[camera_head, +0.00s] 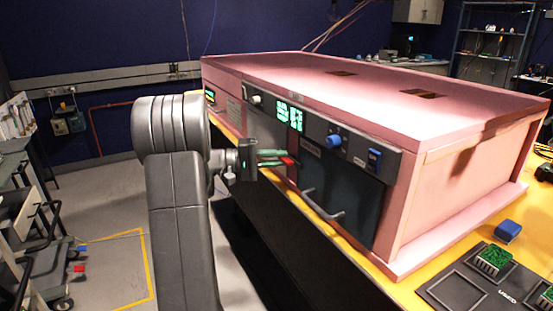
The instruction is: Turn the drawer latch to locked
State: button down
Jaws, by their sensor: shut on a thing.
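The drawer (345,190) is a dark front panel with a silver handle (322,204) in the face of the pink foam enclosure (440,205). A small red part, apparently the drawer latch (289,160), shows at the upper left of the drawer front. My gripper (279,158) reaches in from the left, with its greenish fingers shut on the red latch. The fingers hide part of the latch, and I cannot tell which way it is turned.
A control strip above the drawer has a green-lit display (290,115), a blue knob (333,141) and a blue switch (375,155). A blue block (507,230) and a dark tray (470,296) with green pieces lie on the yellow table at right.

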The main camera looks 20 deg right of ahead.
jog(key=c, duration=1.5)
grip_release()
jog(key=v, duration=1.4)
jog(key=shift+d, duration=0.1)
jog(key=x, duration=1.3)
jog(key=shift+s+d, duration=0.15)
jog(key=shift+d, duration=0.25)
jog(key=shift+a, duration=0.1)
